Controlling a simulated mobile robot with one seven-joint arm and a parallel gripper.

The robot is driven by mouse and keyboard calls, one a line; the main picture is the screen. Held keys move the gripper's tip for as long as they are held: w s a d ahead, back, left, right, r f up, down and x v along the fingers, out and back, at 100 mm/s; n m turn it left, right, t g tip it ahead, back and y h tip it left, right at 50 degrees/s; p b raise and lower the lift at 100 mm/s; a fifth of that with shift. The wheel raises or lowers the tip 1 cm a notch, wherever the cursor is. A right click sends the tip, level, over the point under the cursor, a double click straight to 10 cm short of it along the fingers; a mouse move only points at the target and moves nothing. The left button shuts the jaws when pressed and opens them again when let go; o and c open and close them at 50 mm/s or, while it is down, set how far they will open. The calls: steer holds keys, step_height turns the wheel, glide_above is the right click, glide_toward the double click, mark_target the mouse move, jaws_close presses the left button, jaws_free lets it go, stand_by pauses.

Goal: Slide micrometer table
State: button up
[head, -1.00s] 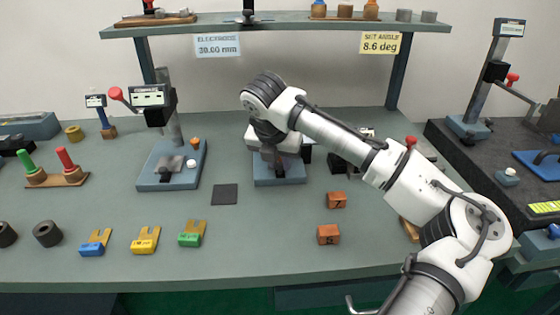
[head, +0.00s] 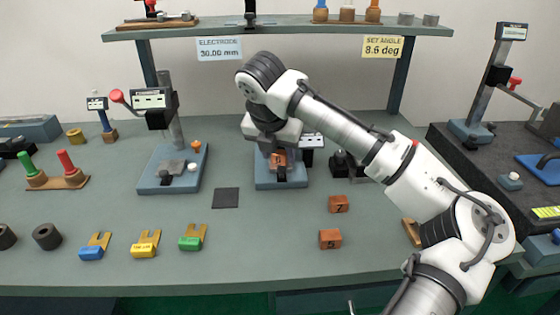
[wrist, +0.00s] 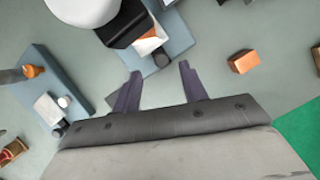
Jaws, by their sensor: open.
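A fixture with a blue base (head: 280,183) and a dark display box (head: 312,141) stands in the middle of the bench; I cannot tell for sure that it is the micrometer table. An orange block (head: 279,158) sits on it, with a dark knob in front. In the wrist view the blue base (wrist: 176,38) lies beyond my fingers, partly hidden by a white and black part. My gripper (wrist: 157,72) is open with nothing between its fingers. In the head view my gripper (head: 268,143) is above the fixture, and its fingers are mostly hidden.
Two orange numbered blocks (head: 338,204) lie to the right. Another blue-based gauge (head: 170,180) stands left, next to a dark square pad (head: 226,198). Coloured forked pieces (head: 145,244) line the front. A shelf (head: 280,28) spans the back. The front middle is clear.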

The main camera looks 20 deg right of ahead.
steer(key=v, duration=0.9)
steer(key=shift+r, duration=0.2)
